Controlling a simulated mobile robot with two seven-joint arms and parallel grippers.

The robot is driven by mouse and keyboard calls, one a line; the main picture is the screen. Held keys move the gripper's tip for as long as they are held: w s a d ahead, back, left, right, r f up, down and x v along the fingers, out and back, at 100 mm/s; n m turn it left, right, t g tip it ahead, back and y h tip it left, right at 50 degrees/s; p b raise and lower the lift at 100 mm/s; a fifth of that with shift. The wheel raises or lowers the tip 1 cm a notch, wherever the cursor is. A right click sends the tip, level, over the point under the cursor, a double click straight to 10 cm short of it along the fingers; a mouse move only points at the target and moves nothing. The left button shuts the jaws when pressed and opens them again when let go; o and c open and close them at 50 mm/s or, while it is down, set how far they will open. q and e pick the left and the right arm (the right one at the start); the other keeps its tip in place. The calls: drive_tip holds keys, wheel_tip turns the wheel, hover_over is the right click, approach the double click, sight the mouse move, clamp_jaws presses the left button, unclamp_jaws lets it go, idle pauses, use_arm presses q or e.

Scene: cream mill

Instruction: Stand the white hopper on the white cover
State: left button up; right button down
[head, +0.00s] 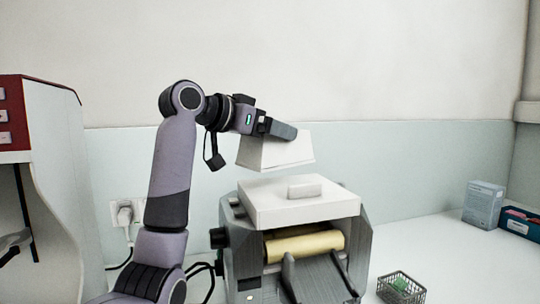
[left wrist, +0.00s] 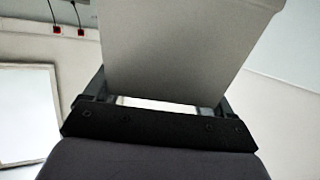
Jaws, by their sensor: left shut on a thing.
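The white hopper (head: 276,151) is a tapered box, wider at its lower edge in the head view. My left gripper (head: 283,130) is shut on it near its top and holds it in the air. In the left wrist view the hopper (left wrist: 185,45) fills the upper middle between the fingers of my left gripper (left wrist: 160,100). The white cover (head: 265,205) lies on top of the grey mill, below the hopper, with a visible gap between them. A small raised white block (head: 305,190) is on the cover. My right gripper is not in view.
The grey mill (head: 245,262) has a yellow roller (head: 305,245) at its front. A wire basket (head: 402,287) with something green stands to its right. Boxes (head: 484,204) stand at the far right. The white table between is clear. A red and white cabinet (head: 50,170) is at left.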

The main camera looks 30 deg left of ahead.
sight(270, 152)
use_arm(q)
drive_tip(key=shift+f, duration=2.3)
drive_tip(key=shift+f, duration=0.1)
drive_tip(key=o, duration=1)
drive_tip(key=b+v, duration=0.2)
drive_tip(key=v, duration=1)
drive_tip(key=shift+d, duration=0.1)
